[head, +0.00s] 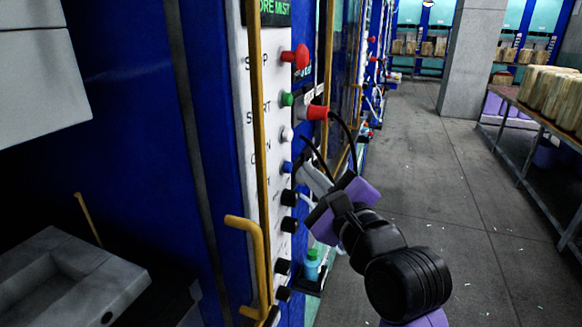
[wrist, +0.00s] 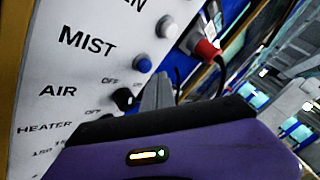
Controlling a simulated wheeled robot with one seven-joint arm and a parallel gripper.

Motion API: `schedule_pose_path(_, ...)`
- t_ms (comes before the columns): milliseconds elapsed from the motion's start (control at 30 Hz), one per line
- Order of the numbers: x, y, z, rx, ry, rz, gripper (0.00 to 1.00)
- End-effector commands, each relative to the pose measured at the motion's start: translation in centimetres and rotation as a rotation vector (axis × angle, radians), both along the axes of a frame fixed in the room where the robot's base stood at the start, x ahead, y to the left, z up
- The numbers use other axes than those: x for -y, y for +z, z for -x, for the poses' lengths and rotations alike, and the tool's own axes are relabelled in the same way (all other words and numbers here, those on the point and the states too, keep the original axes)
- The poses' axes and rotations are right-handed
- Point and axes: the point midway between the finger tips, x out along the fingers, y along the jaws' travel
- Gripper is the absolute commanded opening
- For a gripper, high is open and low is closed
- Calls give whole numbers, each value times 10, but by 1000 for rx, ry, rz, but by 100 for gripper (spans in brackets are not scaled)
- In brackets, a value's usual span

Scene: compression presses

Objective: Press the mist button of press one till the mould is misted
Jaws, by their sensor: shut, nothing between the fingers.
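The white control panel of the press (head: 252,150) stands upright left of my gripper. Its blue button (head: 287,167) sits below a white button and, in the wrist view, the blue button (wrist: 143,64) is beside the printed word MIST. My gripper (head: 303,170) is shut and empty, its grey fingertips (wrist: 157,80) close to the blue button at its lower right. I cannot tell whether they touch. A screen (head: 275,8) above shows green text, partly cut off, reading "ORE MIST". A grey block with a recess (head: 105,262), seemingly the mould, lies at the lower left.
A red stop knob (head: 297,57), a green button (head: 287,99) and a red plug (head: 317,112) with a black cable are above. Black knobs (head: 289,225) are below. A yellow rail (head: 262,262) fronts the panel. A bottle (head: 312,266) stands low.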

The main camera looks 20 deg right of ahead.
Motion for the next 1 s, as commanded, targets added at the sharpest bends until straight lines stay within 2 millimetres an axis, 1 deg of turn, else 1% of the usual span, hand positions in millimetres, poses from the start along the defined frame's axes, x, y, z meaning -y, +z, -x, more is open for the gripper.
schedule_pose_path(167, 3, 0, 1, 0, -1, 0, 0)
schedule_pose_path(633, 36, 0, 25, -1, -3, 0, 0)
schedule_pose_path(800, 41, 0, 29, -1, -1, -1, 0)
schedule_pose_path(1000, 41, 0, 29, -1, -1, 0, 0)
